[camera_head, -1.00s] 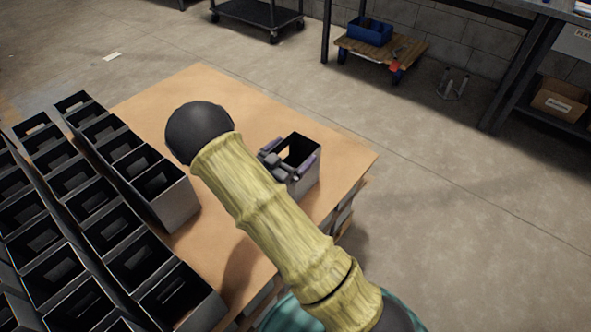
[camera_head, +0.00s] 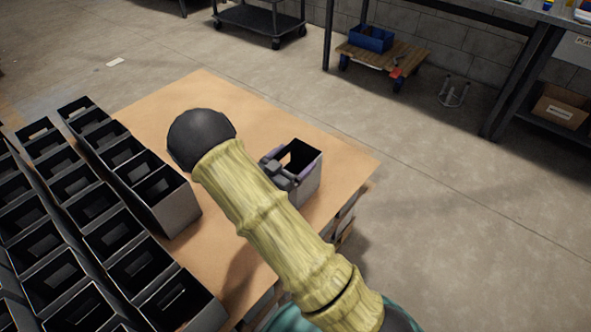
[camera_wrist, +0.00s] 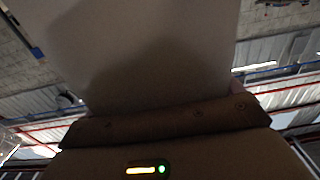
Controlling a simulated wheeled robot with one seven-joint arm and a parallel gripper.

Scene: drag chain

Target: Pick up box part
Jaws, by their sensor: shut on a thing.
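The box part is a dark grey, open-topped box (camera_head: 309,178) near the right edge of the wooden table in the head view. My gripper (camera_head: 287,172) is at its left side and upper rim, shut on the box, partly hidden behind my arm. In the wrist view, a plain pale grey box face (camera_wrist: 145,45) fills the upper middle, close above the dark gripper body. The fingertips do not show clearly there. I cannot tell whether the box touches the table.
Several rows of similar dark boxes (camera_head: 168,195) stand on the left of the wooden tabletop (camera_head: 190,95). The tabletop behind my arm is clear. A low wooden dolly (camera_head: 385,58) with a blue bin and a black cart (camera_head: 258,17) stand on the floor behind.

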